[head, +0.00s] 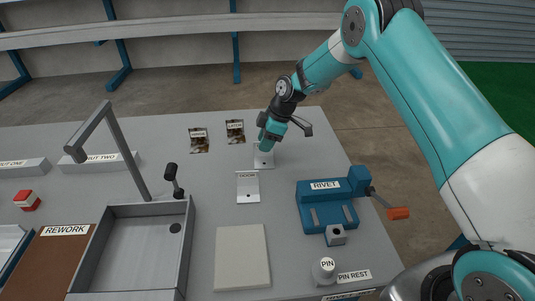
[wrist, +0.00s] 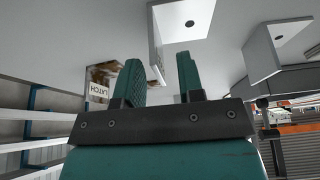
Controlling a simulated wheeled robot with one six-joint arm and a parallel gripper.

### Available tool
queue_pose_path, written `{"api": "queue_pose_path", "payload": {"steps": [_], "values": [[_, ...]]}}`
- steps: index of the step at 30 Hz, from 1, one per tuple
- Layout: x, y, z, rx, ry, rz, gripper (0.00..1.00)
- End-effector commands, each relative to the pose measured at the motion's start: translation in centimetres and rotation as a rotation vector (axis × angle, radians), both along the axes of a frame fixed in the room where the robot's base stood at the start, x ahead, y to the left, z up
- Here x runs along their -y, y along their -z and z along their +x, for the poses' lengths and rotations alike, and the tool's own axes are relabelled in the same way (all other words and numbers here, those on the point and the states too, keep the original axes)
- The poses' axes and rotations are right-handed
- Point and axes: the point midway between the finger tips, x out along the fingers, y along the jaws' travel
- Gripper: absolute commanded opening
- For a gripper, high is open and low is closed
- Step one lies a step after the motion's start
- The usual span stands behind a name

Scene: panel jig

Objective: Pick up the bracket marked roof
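A pale bracket (head: 264,162) stands at the back of the grey bench, just below my gripper (head: 266,143) in the head view; its label cannot be read. In the wrist view a pale bracket (wrist: 177,24) with a dark hole lies just past the fingertips of my gripper (wrist: 160,68). The two teal fingers are apart with nothing clearly held between them. I cannot tell whether they touch the bracket. A second bracket (head: 248,190), with a label that seems to read DOOR, stands nearer; a similar bracket (wrist: 275,45) shows at the right in the wrist view.
Two brown patterned pieces, one labelled LATCH (head: 235,131), lie behind to the left. A blue RIVET tool (head: 325,207) with an orange handle stands at right.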

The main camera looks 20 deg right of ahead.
Motion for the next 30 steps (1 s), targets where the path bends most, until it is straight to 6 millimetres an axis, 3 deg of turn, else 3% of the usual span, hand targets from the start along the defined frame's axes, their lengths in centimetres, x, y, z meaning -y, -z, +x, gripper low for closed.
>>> {"api": "queue_pose_path", "payload": {"steps": [6, 14, 19, 30], "values": [[-1.1, 2.6, 0.1, -0.001, 0.001, 0.000, 0.35], [-1.3, 2.9, 0.2, 0.000, 0.001, 0.000, 0.35], [-1.3, 2.9, 0.2, 0.000, 0.001, 0.000, 0.00], [-1.3, 2.8, 0.2, 0.001, 0.001, 0.000, 0.00]]}}
